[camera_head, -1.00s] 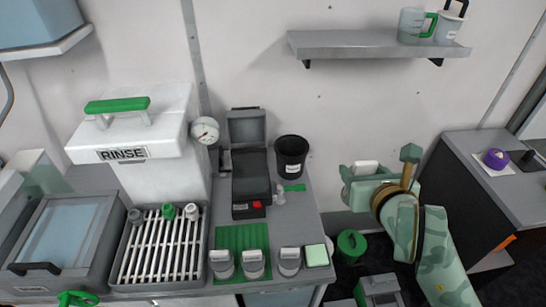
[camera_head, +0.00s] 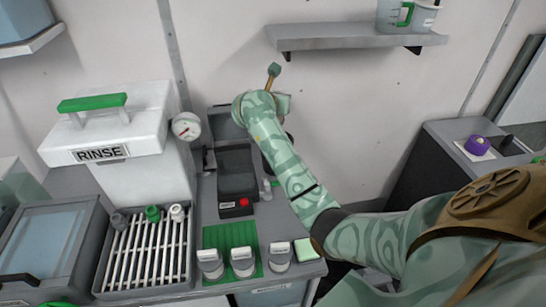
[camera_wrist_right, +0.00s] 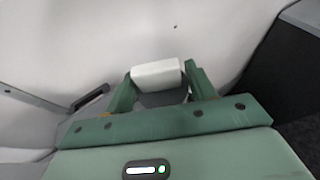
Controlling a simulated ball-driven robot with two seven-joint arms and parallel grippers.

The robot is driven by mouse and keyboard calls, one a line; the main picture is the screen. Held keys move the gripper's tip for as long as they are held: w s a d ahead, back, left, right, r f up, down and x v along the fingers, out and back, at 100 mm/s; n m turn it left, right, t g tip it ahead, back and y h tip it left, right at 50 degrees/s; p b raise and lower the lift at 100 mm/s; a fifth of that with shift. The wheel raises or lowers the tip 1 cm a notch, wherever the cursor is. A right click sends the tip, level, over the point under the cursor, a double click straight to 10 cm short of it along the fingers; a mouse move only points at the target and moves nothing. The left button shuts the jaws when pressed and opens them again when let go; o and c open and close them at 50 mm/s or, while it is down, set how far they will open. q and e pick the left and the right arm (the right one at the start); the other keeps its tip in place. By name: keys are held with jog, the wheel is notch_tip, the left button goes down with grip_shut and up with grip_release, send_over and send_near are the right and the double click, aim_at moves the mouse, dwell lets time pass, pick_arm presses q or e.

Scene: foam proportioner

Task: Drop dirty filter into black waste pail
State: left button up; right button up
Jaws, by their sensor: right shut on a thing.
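My right gripper (camera_wrist_right: 160,88) is shut on the dirty filter, a piece with a white block-like top (camera_wrist_right: 157,73) and a dark grey part below it. A pale edge beside the hand may be the filter. The black waste pail (camera_head: 267,160) stands behind my forearm, and only a dark sliver of it shows. Whether the filter is over the pail cannot be told. My left gripper is not in view.
A black device with a red button (camera_head: 238,180) and raised lid stands left of the pail. Several white-capped grey pieces (camera_head: 242,262) stand at the bench front. The rinse unit (camera_head: 110,135) and slatted rack (camera_head: 145,250) are left. A wall shelf (camera_head: 350,38) hangs above.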

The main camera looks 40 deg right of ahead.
jog(key=w+d+f+m+g+h+b, duration=0.1)
jog(key=d+f+b, duration=0.3)
jog(key=f, duration=0.4)
jog(key=shift+w+d+f+m+g, duration=0.2)
jog(key=shift+w+m+g, duration=0.05)
jog(key=shift+m+g, duration=0.55)
jog(key=o, duration=1.1)
jog(key=v, duration=0.5)
jog(key=p+v, duration=0.1)
jog(key=v, duration=0.5)
jog(key=p+v, duration=0.1)
jog(key=v, duration=0.4)
jog(key=shift+s+a+f, duration=0.1)
jog(key=shift+a+f, duration=0.15)
jog(key=shift+a, duration=0.05)
